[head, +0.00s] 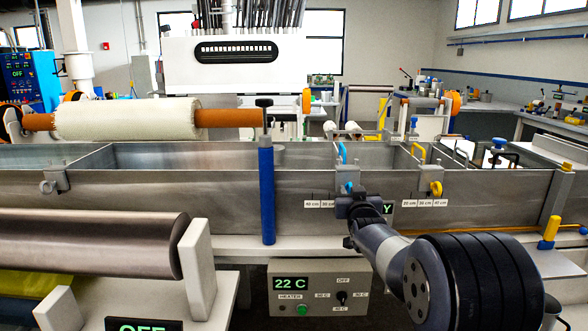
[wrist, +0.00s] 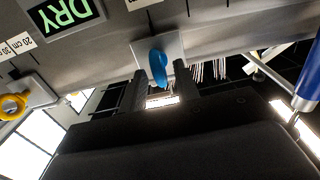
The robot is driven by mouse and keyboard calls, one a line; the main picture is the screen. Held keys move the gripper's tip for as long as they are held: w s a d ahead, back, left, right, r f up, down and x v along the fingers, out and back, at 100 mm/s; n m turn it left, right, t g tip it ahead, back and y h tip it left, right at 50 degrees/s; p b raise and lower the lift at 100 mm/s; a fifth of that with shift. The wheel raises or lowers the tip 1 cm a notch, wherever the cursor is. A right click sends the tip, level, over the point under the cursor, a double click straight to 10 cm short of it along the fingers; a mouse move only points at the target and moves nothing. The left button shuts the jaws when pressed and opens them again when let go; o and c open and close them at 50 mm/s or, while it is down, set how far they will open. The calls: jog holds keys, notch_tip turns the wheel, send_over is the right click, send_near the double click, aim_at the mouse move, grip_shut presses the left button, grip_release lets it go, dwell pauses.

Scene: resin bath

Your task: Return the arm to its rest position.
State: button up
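My gripper (head: 354,203) is at the front wall of the long metal bath (head: 200,195), just below a small blue ring-shaped handle (head: 348,187). In the wrist view the two dark fingertips (wrist: 157,85) stand apart, with the blue handle (wrist: 158,66) in line with the gap between them. The fingers look open and nothing is held between them. Whether a fingertip touches the handle or its bracket cannot be told. My arm reaches in from the lower right of the head view.
A yellow handle (head: 436,188) sits right of the blue one. A blue upright post (head: 266,190) stands left of my gripper. Below is a control box (head: 318,288) reading 22 C. A dark metal roll (head: 90,245) lies at the lower left.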

jog(key=s, duration=0.9)
jog(key=w, duration=1.1)
jog(key=shift+w+r+p, duration=0.15)
jog(key=shift+w+p, duration=0.1)
jog(key=shift+p, duration=0.3)
jog(key=n+p, duration=0.4)
jog(key=n, duration=0.1)
jog(key=shift+s+a+p, duration=0.1)
jog(key=shift+p, duration=0.2)
jog(key=n+p, duration=0.4)
jog(key=p, duration=0.2)
jog(key=shift+a+n+p, duration=0.1)
jog(key=shift+n+p, duration=0.2)
jog(key=shift+n, duration=0.1)
jog(key=s+b, duration=0.2)
jog(key=s, duration=0.7)
jog(key=shift+s+f, duration=0.15)
jog(key=shift+f, duration=0.1)
jog(key=shift+f, duration=0.1)
